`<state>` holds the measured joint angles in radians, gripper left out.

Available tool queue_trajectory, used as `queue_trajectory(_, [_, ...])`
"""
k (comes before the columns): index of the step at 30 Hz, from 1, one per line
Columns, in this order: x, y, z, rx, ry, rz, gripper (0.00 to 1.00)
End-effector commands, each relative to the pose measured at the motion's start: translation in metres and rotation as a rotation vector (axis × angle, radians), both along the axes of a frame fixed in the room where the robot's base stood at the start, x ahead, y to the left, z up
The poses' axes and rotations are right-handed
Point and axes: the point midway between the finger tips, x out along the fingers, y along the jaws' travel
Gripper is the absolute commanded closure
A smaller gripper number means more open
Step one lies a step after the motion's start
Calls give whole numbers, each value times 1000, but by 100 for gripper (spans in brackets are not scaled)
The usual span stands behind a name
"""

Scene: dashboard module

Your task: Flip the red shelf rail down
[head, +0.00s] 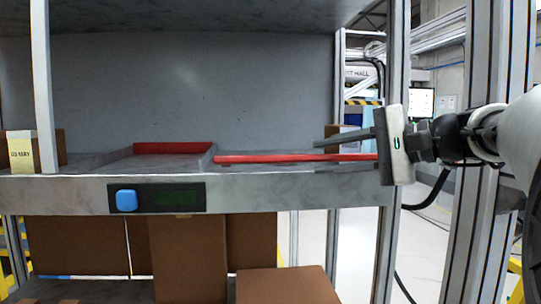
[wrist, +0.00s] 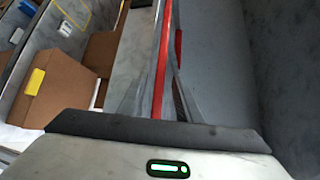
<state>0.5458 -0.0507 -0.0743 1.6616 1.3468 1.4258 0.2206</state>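The red shelf rail (head: 262,158) is a long thin bar along the front of the right-hand shelf section in the head view. In the wrist view the red rail (wrist: 163,62) runs lengthwise between my two fingers. My gripper (head: 316,156) reaches in from the right with its fingers apart, one above the rail and one lower, near the shelf's front edge. The fingers are open around the rail's right part. I cannot tell whether either finger touches it.
A second red strip (head: 172,148) lies farther back in the left section. The grey shelf (head: 290,190) carries a blue button (head: 126,200) and a dark display. Cardboard boxes (head: 188,255) stand below. A metal post (head: 394,90) rises beside my gripper.

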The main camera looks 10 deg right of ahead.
Motion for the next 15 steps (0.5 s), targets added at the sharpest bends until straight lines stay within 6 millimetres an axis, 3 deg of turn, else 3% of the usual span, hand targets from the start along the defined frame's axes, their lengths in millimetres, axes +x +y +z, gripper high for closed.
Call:
queue_trajectory(6, [15,16,-5,0,-1,1,69])
queue_trajectory(15, [18,18,-6,1,-1,0,69])
